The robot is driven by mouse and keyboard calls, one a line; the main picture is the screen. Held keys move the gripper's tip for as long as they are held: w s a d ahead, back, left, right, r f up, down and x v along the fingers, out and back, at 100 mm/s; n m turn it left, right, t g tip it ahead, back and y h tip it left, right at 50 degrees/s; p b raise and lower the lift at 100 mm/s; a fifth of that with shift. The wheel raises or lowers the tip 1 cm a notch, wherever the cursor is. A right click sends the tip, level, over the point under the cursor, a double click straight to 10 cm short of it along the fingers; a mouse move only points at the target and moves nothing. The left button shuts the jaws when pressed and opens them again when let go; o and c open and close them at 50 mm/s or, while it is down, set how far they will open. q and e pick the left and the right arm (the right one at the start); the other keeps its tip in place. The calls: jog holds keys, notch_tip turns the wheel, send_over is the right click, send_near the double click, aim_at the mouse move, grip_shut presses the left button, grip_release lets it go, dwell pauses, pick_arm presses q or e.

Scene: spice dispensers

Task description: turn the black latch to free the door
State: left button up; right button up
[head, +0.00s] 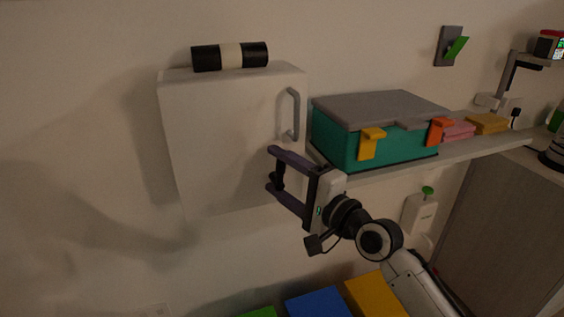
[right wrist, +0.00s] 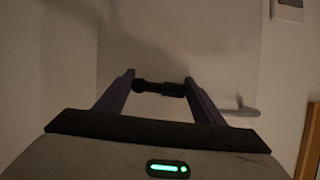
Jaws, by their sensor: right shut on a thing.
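A white wall cabinet (head: 235,130) with a closed-looking door carries a grey bar handle (head: 294,114), which also shows at the right of the right wrist view (right wrist: 240,110). My right gripper (head: 271,169) is at the lower right of the door, below the handle. Its purple fingers are shut on the small black latch (head: 279,178). In the right wrist view, the latch (right wrist: 160,88) lies crosswise between the two fingers (right wrist: 160,80). The fingers partly hide it in the head view. My left gripper is not in view.
A black and cream cylinder (head: 231,56) lies on top of the cabinet. A teal box with grey lid (head: 370,130) and orange and yellow clips stands on a shelf (head: 470,145) close right of my gripper. Coloured bins (head: 318,303) are below.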

jog(key=shift+a+r+n+p, duration=0.1)
jog(key=shift+r+n+p, duration=0.05)
jog(key=shift+n+p, duration=0.55)
jog(key=o, duration=1)
jog(key=shift+s, duration=0.1)
jog(key=v, duration=1)
jog(key=shift+r, duration=0.2)
